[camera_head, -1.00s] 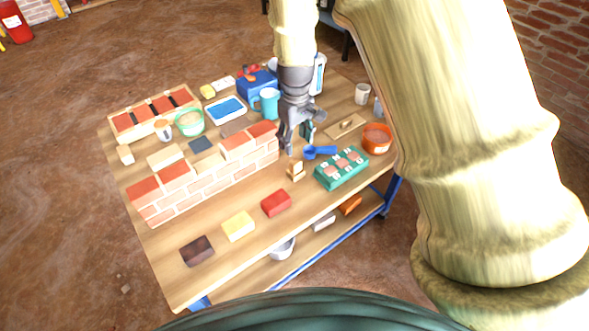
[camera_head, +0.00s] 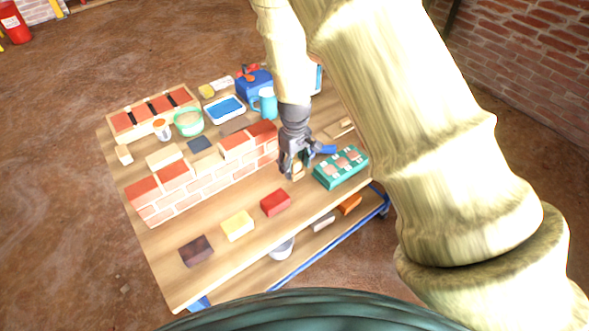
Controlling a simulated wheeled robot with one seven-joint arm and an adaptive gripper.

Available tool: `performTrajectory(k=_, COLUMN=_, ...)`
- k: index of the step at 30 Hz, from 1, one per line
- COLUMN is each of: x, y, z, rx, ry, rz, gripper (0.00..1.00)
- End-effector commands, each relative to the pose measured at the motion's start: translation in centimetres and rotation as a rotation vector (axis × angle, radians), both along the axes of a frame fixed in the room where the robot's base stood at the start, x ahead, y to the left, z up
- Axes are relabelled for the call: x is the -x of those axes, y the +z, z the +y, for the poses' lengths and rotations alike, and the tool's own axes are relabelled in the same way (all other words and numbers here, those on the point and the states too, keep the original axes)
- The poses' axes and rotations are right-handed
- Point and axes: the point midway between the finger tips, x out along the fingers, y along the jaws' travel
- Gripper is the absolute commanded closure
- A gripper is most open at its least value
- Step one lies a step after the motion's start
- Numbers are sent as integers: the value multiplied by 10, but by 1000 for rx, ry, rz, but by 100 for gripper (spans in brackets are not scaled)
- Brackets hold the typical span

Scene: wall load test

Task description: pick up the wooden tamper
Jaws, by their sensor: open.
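The wooden tamper (camera_head: 297,171) is a small light-wood piece on the table, right of the brick wall's end. My gripper (camera_head: 292,174) is lowered over it, with its open fingers around or just in front of it. The fingers hide much of the tamper, and I cannot tell whether they touch it.
The small brick wall (camera_head: 205,180) stands left of my gripper. A green tray (camera_head: 342,168) is close on the right, with a blue scoop (camera_head: 326,149) behind. Red (camera_head: 276,202), yellow (camera_head: 238,225) and dark (camera_head: 196,250) blocks lie in front. A blue mug (camera_head: 266,102) stands behind.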

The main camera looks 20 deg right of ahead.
Motion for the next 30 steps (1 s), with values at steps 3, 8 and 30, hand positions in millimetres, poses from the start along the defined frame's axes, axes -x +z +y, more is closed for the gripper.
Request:
performTrajectory(k=3, x=0, y=-3, z=0, rx=0, ry=0, rz=-1, gripper=45)
performTrajectory(k=8, x=0, y=-2, z=0, rx=0, ry=0, rz=-1, gripper=45)
performTrajectory(k=30, x=0, y=5, z=0, rx=0, ry=0, rz=-1, gripper=93)
